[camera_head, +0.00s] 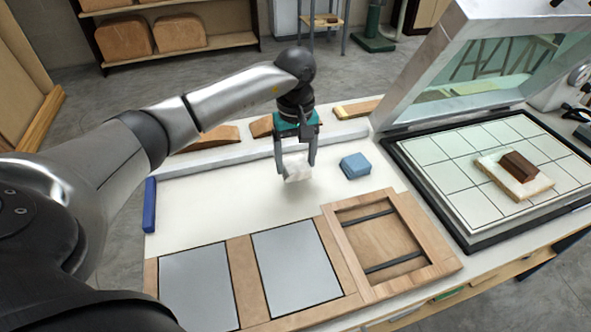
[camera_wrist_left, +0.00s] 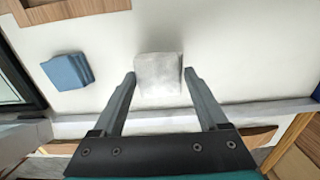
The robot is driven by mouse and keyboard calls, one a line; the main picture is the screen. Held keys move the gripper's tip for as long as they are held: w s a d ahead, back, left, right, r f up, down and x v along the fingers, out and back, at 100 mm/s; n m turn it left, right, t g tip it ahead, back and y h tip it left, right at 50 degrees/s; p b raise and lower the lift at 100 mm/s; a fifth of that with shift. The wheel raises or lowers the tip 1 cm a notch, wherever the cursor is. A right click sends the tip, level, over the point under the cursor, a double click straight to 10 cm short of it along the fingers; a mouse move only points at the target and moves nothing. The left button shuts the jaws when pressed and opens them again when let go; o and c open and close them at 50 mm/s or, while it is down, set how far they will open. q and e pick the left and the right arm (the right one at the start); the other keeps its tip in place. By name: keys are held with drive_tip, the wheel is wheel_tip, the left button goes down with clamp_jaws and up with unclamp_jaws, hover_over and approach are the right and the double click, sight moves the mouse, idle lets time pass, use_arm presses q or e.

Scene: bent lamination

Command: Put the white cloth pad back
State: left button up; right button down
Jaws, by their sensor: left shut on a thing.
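The white cloth pad (camera_head: 297,168) is between the two fingers of my left gripper (camera_head: 295,166), over the white bench top. The gripper is shut on it. In the left wrist view the pad (camera_wrist_left: 158,73) shows as a pale, slightly creased square between the fingertips of the left gripper (camera_wrist_left: 160,77). I cannot tell whether its underside touches the bench top. My right gripper is in neither view.
A blue block (camera_head: 355,165) sits right of the pad. A wooden frame (camera_head: 445,262) and two grey panels (camera_head: 295,265) lie in front. At the right, a gridded bed (camera_head: 440,175) under a raised lid holds a brown piece on a pale slab (camera_head: 535,187). Curved wooden pieces line the back.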

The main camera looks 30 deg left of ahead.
sight(296, 165)
use_arm(q)
drive_tip(key=shift+f, duration=1.6)
drive_tip(key=shift+f, duration=0.1)
drive_tip(key=o, duration=0.7)
drive_tip(key=shift+f+b, duration=0.15)
drive_tip(key=shift+b, duration=0.2)
drive_tip(key=o, duration=0.4)
drive_tip(key=shift+r, duration=0.2)
drive_tip(key=shift+r+p, duration=0.3)
wheel_tip(296, 165, up, 12)
drive_tip(key=shift+f+p, duration=0.25)
drive_tip(key=shift+p, duration=0.3)
